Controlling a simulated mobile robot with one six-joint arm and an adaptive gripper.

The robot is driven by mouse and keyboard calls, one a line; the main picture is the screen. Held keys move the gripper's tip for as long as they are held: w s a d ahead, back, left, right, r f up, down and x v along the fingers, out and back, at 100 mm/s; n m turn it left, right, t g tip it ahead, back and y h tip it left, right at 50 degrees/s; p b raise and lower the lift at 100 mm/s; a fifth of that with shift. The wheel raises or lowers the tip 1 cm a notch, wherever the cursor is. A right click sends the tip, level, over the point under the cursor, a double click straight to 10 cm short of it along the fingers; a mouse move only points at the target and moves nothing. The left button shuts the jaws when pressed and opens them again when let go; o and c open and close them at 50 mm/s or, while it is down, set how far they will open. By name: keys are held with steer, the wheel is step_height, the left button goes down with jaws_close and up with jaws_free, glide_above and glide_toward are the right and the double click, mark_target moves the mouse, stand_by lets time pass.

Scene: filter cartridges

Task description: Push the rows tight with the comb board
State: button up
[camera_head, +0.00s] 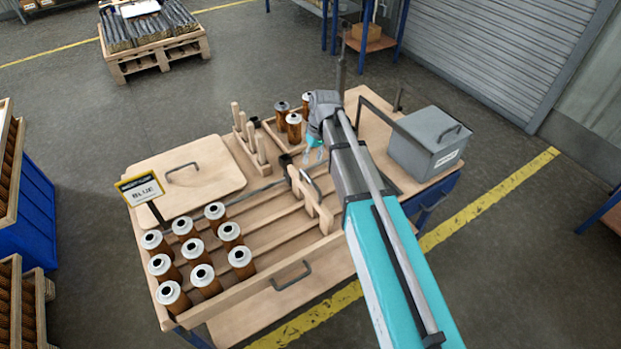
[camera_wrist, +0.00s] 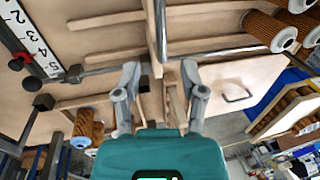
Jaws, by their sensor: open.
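The wooden comb board (camera_head: 318,205) stands across the rails of the slotted tray (camera_head: 262,292), with a grey handle on it. In the wrist view the comb board (camera_wrist: 151,35) shows edge-on at the top middle. Filter cartridges with white caps and brown bodies (camera_head: 202,275) stand in three rows at the tray's left end, apart from the board. Some cartridges (camera_wrist: 268,32) show at the wrist view's top right. My gripper (camera_head: 313,155) is beyond the comb board, near the tray's far edge. Its fingers (camera_wrist: 160,90) are spread and hold nothing.
A handled wooden lid (camera_head: 200,170) lies at the left, by a "BLUE" sign (camera_head: 140,188). A small tray with upright pegs (camera_head: 250,135) and a few cartridges (camera_head: 293,128) is at the back. A grey box (camera_head: 425,145) stands at the right. Bare tray rails separate board and cartridges.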

mark_target(308, 176)
steer(key=shift+s+a+f+b, duration=0.15)
steer(key=shift+a+f+b, duration=0.05)
steer(key=shift+f+b, duration=0.9)
steer(key=shift+s+a+f+b, duration=0.1)
steer(key=shift+a+f+b, duration=0.05)
steer(key=shift+f+b, duration=0.95)
steer(key=shift+s+a+f+b, duration=0.15)
steer(key=shift+a+f+b, duration=0.05)
steer(key=shift+f+b, duration=0.9)
steer(key=shift+f, duration=0.15)
jaws_close()
steer(key=shift+d, duration=0.15)
